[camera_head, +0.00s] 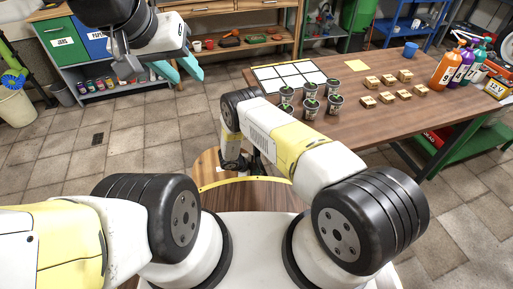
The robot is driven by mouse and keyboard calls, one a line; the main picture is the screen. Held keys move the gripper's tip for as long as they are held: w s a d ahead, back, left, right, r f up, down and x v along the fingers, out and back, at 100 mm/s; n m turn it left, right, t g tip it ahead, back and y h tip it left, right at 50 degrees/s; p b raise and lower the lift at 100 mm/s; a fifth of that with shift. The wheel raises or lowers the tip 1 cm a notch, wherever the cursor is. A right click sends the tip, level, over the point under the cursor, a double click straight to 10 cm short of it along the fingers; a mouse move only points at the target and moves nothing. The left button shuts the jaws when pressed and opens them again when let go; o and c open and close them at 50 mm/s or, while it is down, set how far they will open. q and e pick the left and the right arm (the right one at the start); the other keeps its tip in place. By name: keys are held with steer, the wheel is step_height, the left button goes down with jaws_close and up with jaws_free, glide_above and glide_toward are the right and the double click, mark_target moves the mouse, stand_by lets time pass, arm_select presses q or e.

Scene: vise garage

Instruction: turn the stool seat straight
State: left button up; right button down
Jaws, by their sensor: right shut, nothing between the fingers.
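A round light-wood surface (206,167), which looks like the stool seat, shows low in the middle, largely hidden by my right arm. A yellow curved strip (240,181) runs in front of it, with darker wood nearer me; I cannot tell whether these belong to the stool. My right gripper (257,168) is down at the seat's right part, shut with nothing held; its fingertips are mostly hidden and I cannot tell if it touches the seat. My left gripper (160,70) is raised at the upper left, its teal fingers apart and empty, far from the seat.
Cabinets and a shelf (240,42) stand at the back. Tiled floor (60,155) is open at the left.

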steer(key=shift+w, duration=0.1)
steer(key=shift+w+d+f, duration=0.1)
steer(key=shift+w+d, duration=0.1)
steer(key=shift+w, duration=0.45)
steer(key=shift+s, duration=0.15)
